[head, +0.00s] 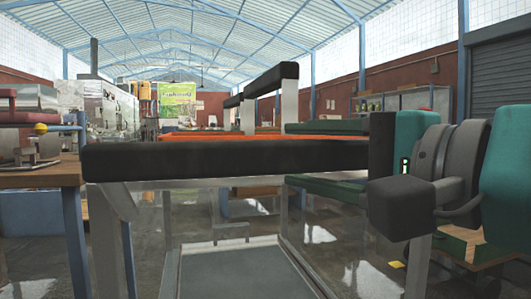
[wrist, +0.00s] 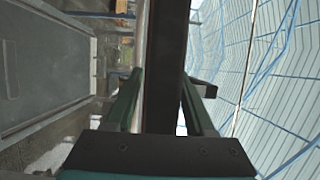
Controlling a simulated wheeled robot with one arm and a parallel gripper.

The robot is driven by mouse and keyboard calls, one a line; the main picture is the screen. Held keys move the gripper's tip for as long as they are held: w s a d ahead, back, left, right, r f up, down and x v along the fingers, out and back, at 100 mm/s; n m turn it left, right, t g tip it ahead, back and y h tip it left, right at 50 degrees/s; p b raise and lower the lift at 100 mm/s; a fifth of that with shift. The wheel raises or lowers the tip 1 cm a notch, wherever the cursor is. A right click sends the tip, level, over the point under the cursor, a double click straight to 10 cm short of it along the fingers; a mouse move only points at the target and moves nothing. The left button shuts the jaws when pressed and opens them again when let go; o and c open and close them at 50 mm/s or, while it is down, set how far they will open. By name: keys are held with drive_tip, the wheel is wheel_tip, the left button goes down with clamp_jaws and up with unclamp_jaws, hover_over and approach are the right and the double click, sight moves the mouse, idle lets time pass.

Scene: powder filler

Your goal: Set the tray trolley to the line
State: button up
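The tray trolley stands right in front of me in the head view, with a thick black handle bar (head: 225,158) across the picture, pale metal posts and a grey lower shelf (head: 230,275). In the wrist view the black bar (wrist: 165,60) runs between the two green fingers of my gripper (wrist: 162,85), which lie close along both its sides. The shelf (wrist: 45,80) shows at left there. My arm covers the right end of the bar in the head view, where the fingertips are hidden. The line itself cannot be made out clearly.
A wooden bench (head: 40,176) with small items stands close at left. A green-topped table (head: 335,188) and an orange surface (head: 210,136) lie beyond the bar. A wooden-edged green item (head: 470,245) is low at right. The glossy floor shows open patches between.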

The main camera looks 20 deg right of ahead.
sight(342, 160)
drive_tip(key=shift+o, duration=0.8)
drive_tip(key=shift+r, duration=0.1)
drive_tip(key=b+v, duration=0.4)
drive_tip(key=v, duration=0.2)
drive_tip(key=shift+s+d, duration=0.15)
drive_tip(key=shift+s, duration=0.2)
drive_tip(key=shift+s+d, duration=0.2)
drive_tip(key=shift+s, duration=0.3)
drive_tip(key=shift+s, duration=0.1)
